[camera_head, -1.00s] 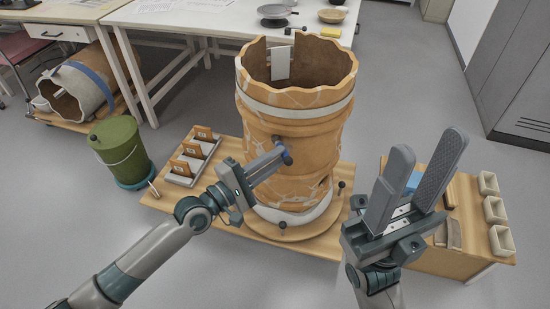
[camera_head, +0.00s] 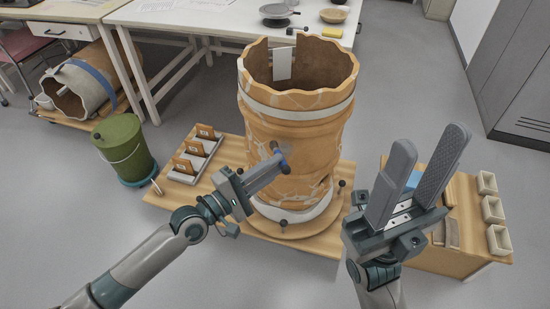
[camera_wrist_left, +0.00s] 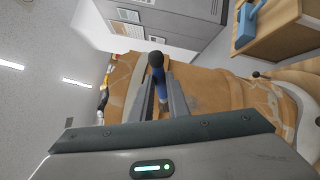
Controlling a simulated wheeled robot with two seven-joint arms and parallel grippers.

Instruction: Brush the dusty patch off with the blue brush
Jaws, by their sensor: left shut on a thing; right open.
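The large orange-brown vessel (camera_head: 310,125), with pale joint lines and a jagged open rim, stands upright on a round wooden turntable (camera_head: 290,232). My left gripper (camera_head: 274,166) is at the vessel's front left wall, shut on the blue brush (camera_head: 284,158). In the left wrist view the brush (camera_wrist_left: 160,85) shows a dark round end and a blue handle between the fingers, in front of the vessel wall (camera_wrist_left: 215,95). I cannot tell whether its bristles touch the wall. I cannot make out the dusty patch clearly. My right gripper (camera_head: 418,180) is open and empty, right of the vessel.
A green bucket (camera_head: 122,150) and a rack of sherds (camera_head: 190,160) are left of the vessel. A wooden bench with white bins (camera_head: 493,210) stands at the right. Dark knobs (camera_head: 341,184) stick up near the turntable. A white table (camera_head: 225,22) is behind.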

